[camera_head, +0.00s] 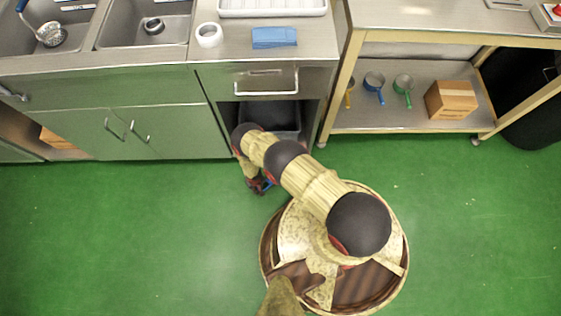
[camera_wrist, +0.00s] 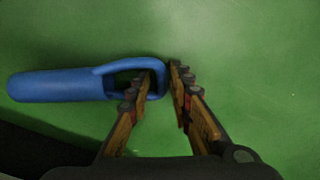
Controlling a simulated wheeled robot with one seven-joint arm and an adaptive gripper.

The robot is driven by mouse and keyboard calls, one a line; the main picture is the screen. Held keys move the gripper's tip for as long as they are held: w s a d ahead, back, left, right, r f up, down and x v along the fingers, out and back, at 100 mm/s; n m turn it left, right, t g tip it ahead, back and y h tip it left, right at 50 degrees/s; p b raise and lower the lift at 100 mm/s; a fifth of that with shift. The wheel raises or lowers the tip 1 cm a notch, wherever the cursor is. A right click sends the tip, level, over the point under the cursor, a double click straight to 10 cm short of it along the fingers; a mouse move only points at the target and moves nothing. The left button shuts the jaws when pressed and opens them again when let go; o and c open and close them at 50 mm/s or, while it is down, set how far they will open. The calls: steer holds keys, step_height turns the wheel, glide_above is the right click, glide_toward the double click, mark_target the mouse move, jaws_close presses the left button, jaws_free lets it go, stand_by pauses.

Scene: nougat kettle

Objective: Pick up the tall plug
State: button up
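The tall plug (camera_wrist: 60,84) is a blue cylinder with a loop handle at one end. In the wrist view it lies lengthwise across the left half, with its loop towards the middle. My gripper (camera_wrist: 163,78) has one finger inside the loop and the other outside its end bar. The fingers look closed on that bar.
A steel counter with sinks (camera_head: 145,22) and a drawer (camera_head: 266,82) stands behind my gripper. A dark bin (camera_head: 285,118) sits in the bay below. A shelf unit at right holds pans (camera_head: 374,82) and a cardboard box (camera_head: 451,99). Green floor (camera_head: 120,230) is clear at left.

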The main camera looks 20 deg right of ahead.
jaws_close()
stand_by(0.6)
